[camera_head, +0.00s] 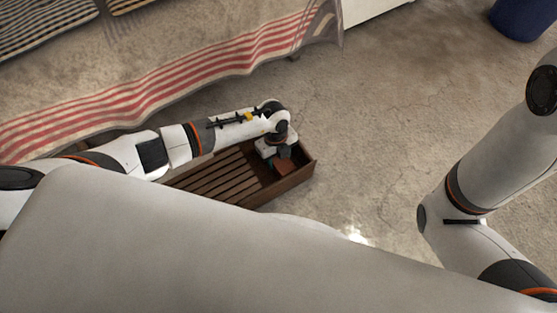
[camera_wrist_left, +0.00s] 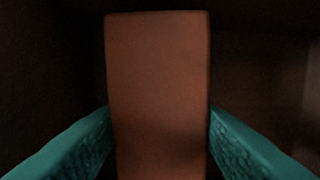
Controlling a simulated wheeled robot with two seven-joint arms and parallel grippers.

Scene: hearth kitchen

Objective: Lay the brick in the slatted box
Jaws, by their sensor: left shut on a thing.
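The slatted box (camera_head: 215,186) is a low dark wooden crate on the floor, with a slatted bottom. My left arm reaches over its far side, and my left gripper (camera_head: 281,161) points down inside its right end. The brick (camera_head: 286,167) is reddish brown and shows only partly below the gripper. In the left wrist view the brick (camera_wrist_left: 158,90) stands between the two teal fingers (camera_wrist_left: 160,135), which are shut on its sides. I cannot tell whether the brick touches the box bottom. My right arm shows at the right, but its gripper is out of view.
A bench or table with a red-striped cloth (camera_head: 180,85) stands just beyond the box. A dark blue bin (camera_head: 522,18) is at the far right. The concrete floor (camera_head: 390,110) right of the box is clear.

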